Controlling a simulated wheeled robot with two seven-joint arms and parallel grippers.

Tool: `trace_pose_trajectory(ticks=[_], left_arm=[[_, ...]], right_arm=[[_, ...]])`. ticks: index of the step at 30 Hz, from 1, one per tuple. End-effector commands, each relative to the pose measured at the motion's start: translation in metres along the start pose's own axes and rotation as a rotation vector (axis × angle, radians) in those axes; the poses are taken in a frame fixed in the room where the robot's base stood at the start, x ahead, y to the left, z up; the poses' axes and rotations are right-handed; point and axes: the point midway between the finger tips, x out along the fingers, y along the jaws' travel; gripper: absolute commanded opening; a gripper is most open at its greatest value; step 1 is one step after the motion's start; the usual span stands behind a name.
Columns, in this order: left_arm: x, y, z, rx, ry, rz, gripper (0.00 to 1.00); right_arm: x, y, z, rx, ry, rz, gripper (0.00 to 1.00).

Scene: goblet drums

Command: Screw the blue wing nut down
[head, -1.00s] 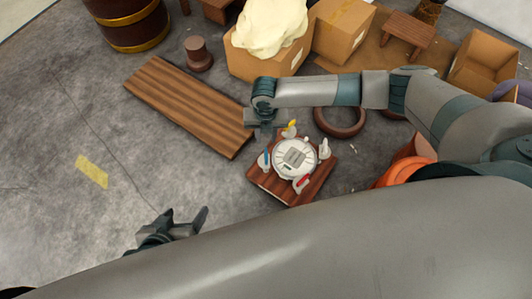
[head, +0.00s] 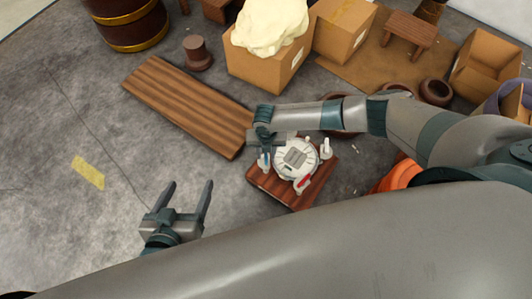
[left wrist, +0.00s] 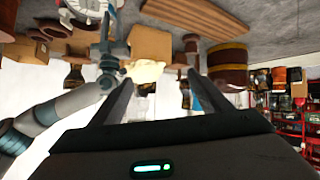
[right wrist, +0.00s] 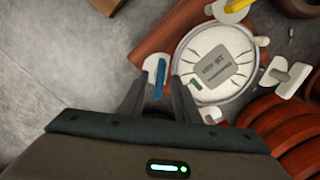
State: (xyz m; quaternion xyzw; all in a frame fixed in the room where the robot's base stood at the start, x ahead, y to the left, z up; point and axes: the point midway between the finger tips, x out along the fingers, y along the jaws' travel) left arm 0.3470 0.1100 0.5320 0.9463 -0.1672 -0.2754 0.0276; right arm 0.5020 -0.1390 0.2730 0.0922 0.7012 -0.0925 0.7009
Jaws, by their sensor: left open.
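The blue wing nut (head: 264,160) is at the left side of the round white drum head (head: 280,172) on a wooden board (head: 297,201). In the right wrist view the blue wing nut (right wrist: 160,77) sits on a white lug. My right gripper (right wrist: 157,82) is open there, with one fingertip on each side of the nut; contact cannot be told. In the head view my right gripper (head: 265,147) partly covers the nut. My left gripper (head: 190,186) is open and empty over bare floor, with its fingers (left wrist: 155,80) apart in the left wrist view.
A red wing nut (head: 303,183) and a yellow one (right wrist: 237,5) sit on other lugs around the drum. A brown plank (head: 185,105) lies at the back left. Boxes (head: 343,30) stand behind.

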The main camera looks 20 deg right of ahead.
Motion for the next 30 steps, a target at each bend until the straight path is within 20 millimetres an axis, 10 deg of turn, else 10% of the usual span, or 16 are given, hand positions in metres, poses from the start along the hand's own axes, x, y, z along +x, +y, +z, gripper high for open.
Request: trace_pose_trajectory(ticks=[9, 13, 30], left_arm=[[0.000, 0.000, -0.001, 0.001, 0.007, 0.000, 0.70], [0.000, 0.000, -0.001, 0.001, 0.006, 0.000, 0.70], [-0.004, -0.006, 0.016, -0.014, -0.095, -0.013, 0.70]], right_arm=[[0.001, 0.000, 0.000, 0.000, 0.000, 0.000, 0.29], [0.001, 0.000, 0.000, 0.000, 0.000, 0.000, 0.00], [0.000, 0.000, -0.001, 0.078, 0.001, -0.001, 0.00]])
